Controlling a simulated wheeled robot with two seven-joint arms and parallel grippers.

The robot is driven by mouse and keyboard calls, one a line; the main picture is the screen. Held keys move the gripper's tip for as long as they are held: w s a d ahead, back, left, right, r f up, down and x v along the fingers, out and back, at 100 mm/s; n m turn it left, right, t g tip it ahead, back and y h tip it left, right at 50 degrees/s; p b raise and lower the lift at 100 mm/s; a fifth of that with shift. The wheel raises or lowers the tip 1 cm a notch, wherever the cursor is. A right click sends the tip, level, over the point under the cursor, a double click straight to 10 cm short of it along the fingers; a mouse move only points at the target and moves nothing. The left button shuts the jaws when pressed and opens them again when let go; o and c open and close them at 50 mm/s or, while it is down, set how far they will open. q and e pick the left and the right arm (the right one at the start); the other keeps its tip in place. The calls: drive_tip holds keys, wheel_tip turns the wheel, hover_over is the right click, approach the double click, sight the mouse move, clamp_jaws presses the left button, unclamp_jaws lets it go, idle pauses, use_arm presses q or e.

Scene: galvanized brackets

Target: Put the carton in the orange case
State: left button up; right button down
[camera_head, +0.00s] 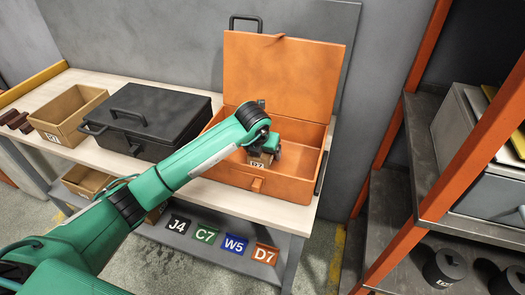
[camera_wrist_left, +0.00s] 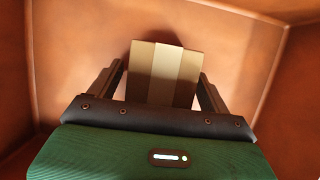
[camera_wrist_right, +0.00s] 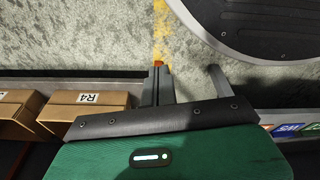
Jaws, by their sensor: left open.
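The carton (camera_wrist_left: 166,75) is a small tan box with a paler stripe. It is inside the orange case (camera_head: 257,183), near its middle; its labelled side (camera_head: 258,163) shows below my left gripper in the head view. The case's lid (camera_head: 280,75) stands open at the back. My left gripper (camera_wrist_left: 162,85) is open, with a finger on each side of the carton and small gaps between. The contact under the carton is hidden. My right gripper (camera_wrist_right: 188,82) is open and empty over the floor in the right wrist view.
A closed black case (camera_head: 150,115) and an open cardboard box (camera_head: 70,112) stand left of the orange case on the bench. Label plates hang along the bench's lower front. An orange-framed shelf (camera_head: 405,235) with a grey bin (camera_head: 485,150) stands at the right.

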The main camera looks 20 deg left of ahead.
use_arm(q)
drive_tip(key=shift+r, duration=0.1)
drive_tip(key=v, duration=0.4)
drive_tip(key=shift+r, duration=0.25)
drive_tip(key=v, duration=0.6)
drive_tip(key=shift+s+r, duration=0.1)
drive_tip(key=shift+r, duration=0.05)
drive_tip(key=shift+s+r, duration=0.25)
drive_tip(key=shift+r, duration=0.3)
use_arm(e)
drive_tip(key=shift+w+a+r, duration=0.15)
drive_tip(key=shift+r, duration=0.35)
